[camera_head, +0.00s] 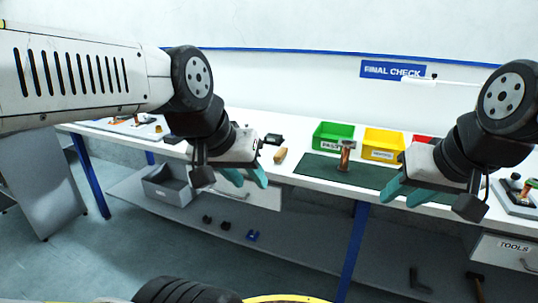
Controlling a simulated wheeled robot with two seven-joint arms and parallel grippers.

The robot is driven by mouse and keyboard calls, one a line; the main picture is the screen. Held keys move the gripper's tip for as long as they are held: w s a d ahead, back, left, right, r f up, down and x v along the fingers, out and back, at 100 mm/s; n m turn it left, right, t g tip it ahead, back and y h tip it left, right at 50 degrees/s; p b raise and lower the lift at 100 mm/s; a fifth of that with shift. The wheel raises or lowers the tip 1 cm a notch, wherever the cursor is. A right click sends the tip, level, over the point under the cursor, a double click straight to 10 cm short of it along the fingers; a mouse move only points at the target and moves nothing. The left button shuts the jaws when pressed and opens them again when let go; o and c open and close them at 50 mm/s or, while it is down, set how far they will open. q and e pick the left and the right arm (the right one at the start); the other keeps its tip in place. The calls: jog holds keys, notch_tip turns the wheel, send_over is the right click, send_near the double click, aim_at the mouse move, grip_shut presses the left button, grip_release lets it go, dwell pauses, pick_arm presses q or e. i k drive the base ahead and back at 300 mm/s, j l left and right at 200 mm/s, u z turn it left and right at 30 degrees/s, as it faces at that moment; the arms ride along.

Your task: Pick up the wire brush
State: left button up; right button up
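A small brown, wood-coloured piece (280,155) lies on the white workbench (300,145), left of the green mat; it may be the wire brush, but it is too small to tell bristles. My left gripper (250,182) is in front of and to the left of it, its teal fingers apart and empty. My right gripper (397,202) is in front of the mat on the right, its teal fingers also apart and empty. Neither gripper touches the brown piece. My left arm and gripper hide part of the bench.
A copper-coloured part (346,155) stands on the green mat (318,167). Behind are a green bin (333,136), a yellow bin (384,144) and a partly hidden red bin (422,140). A dark object (272,139) lies behind the brown piece. A lower shelf holds a grey bin (167,187).

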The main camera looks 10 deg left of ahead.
aim_at(281, 154)
jog(key=u, duration=0.35)
jog(key=i+j+z, duration=0.3)
jog(key=i, duration=0.2)
jog(key=i+j+z, duration=0.2)
jog(key=i+z, duration=0.15)
jog(key=i, duration=0.2)
